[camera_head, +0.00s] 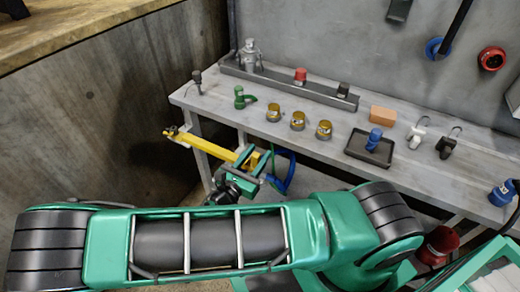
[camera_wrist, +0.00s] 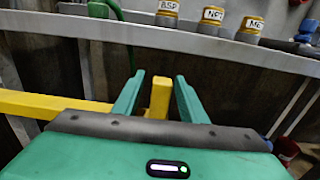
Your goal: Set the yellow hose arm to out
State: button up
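The yellow hose arm (camera_head: 208,146) is a long bar at the left end of the grey workbench, below its top. It runs from its far-left end to my gripper (camera_head: 257,160). In the wrist view the yellow arm's bar (camera_wrist: 50,104) comes in from the left, and its upright yellow end post (camera_wrist: 160,97) stands between my two green fingers (camera_wrist: 159,76). The fingers are open, with a visible gap on each side of the post. The lower part of the post is hidden behind my gripper body.
The workbench (camera_head: 230,110) holds a green fitting (camera_head: 243,97), several brass-coloured labelled fittings (camera_head: 298,120), a black tray (camera_head: 369,148) and an orange-brown block (camera_head: 383,115). A blue hose (camera_head: 287,180) hangs below the bench beside my gripper. A concrete wall (camera_head: 100,110) stands at the left.

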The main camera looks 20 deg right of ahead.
jog(key=shift+x, duration=1.45)
grip_shut()
jog(key=shift+s, duration=0.1)
